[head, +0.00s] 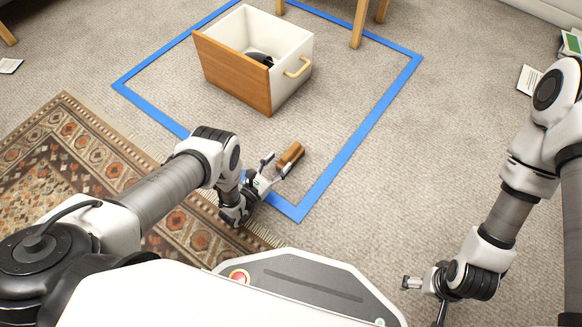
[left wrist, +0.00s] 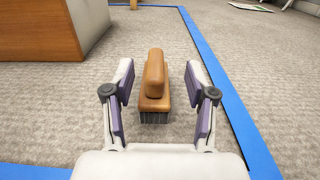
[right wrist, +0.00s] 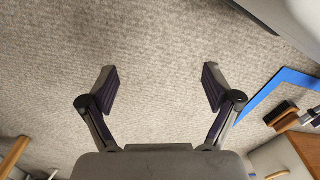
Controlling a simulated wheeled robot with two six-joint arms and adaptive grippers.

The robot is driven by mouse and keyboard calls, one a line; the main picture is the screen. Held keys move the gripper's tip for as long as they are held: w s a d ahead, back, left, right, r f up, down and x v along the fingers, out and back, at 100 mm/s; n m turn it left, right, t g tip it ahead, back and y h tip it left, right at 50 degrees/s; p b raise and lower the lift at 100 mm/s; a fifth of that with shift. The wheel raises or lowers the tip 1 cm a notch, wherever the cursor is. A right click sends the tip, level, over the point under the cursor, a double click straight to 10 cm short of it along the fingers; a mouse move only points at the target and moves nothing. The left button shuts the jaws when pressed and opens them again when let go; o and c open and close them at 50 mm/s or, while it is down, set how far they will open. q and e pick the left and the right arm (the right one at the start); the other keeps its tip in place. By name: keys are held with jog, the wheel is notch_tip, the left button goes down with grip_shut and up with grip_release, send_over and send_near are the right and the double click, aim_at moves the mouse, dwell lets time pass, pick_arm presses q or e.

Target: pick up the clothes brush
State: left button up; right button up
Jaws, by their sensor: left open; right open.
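The clothes brush (head: 291,155) has a brown wooden back and handle and lies on the carpet inside the blue tape outline. In the left wrist view the brush (left wrist: 154,82) lies between and just ahead of my fingers, its dark bristles facing down. My left gripper (head: 268,171) is open around the brush's near end; a gap shows between each finger and the brush (left wrist: 160,105). My right gripper (right wrist: 160,88) is open and empty, far from the brush at the lower right of the head view. The brush also shows at the right of the right wrist view (right wrist: 281,115).
A white drawer-like box with a wooden front (head: 234,73) stands behind the brush, with a dark thing inside. Blue tape (head: 362,132) outlines the floor area. A patterned rug (head: 62,152) lies at left. Wooden furniture legs (head: 358,24) stand at the back. Carpet right of the brush is clear.

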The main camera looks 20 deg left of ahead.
aim_at(290, 153)
pick_arm(q)
notch_tip(290, 153, down, 4)
jog(key=shift+w+r+b, duration=0.1)
jog(key=shift+b, duration=0.8)
jog(key=b+x, duration=0.2)
jog(key=x, duration=0.1)
jog(key=b+x, duration=0.2)
jog(key=x, duration=0.2)
jog(key=shift+w+a+b, duration=0.2)
jog(key=shift+b, duration=0.2)
jog(key=shift+w+r, duration=0.2)
jog(key=shift+r, duration=0.1)
pick_arm(e)
notch_tip(290, 153, down, 9)
jog(key=w, duration=0.1)
jog(key=shift+w, duration=0.15)
pick_arm(q)
grip_shut()
pick_arm(e)
jog(key=shift+r, duration=0.1)
